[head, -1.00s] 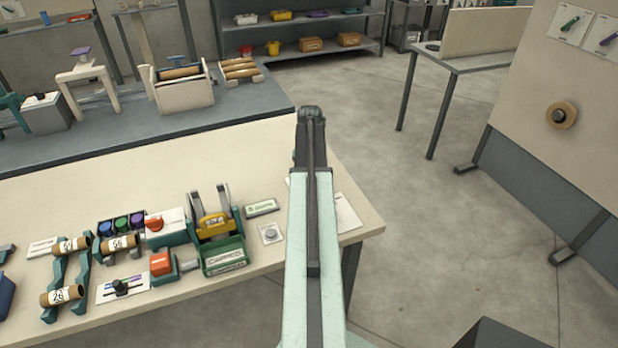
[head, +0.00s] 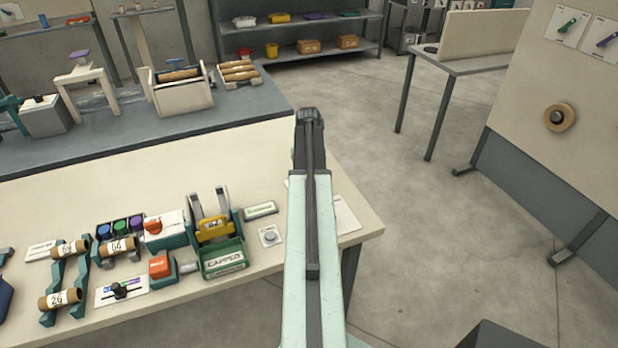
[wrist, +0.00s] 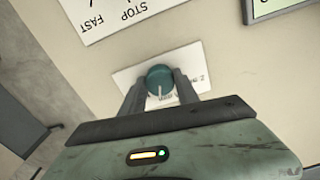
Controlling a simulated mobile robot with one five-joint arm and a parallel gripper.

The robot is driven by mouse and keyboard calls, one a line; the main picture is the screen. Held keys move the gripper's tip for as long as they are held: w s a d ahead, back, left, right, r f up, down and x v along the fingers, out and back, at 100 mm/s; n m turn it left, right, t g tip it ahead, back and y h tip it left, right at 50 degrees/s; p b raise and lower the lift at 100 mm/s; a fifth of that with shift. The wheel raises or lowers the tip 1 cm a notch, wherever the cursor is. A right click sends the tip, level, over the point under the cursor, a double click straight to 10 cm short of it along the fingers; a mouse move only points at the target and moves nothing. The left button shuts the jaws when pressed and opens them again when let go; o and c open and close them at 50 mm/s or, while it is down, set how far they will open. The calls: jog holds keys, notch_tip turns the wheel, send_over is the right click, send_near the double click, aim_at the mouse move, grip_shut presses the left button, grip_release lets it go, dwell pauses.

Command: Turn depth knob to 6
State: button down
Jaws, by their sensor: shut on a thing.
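In the wrist view, a round teal knob (wrist: 160,80) with a white pointer line stands on a white label plate (wrist: 196,89). The pointer line runs toward the bottom of the picture, toward my gripper. My gripper (wrist: 161,88) is shut on the knob, with one dark finger on each side. The plate's print is upside down and partly hidden by the fingers, so I cannot read the scale. In the head view my arm covers the knob and its plate.
A white card reading STOP and FAST (wrist: 125,14) lies near the knob, with a green-faced panel (wrist: 268,8) at upper right.

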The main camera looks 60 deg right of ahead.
jog(key=m, duration=0.3)
jog(key=shift+d+m, duration=0.1)
jog(key=shift+m, duration=0.3)
jog(key=shift+s+m, duration=0.1)
jog(key=shift+m, duration=1.7)
jog(key=c, duration=0.9)
grip_release()
jog(key=shift+r+p, duration=0.4)
notch_tip(320, 180, up, 7)
jog(key=p, duration=0.7)
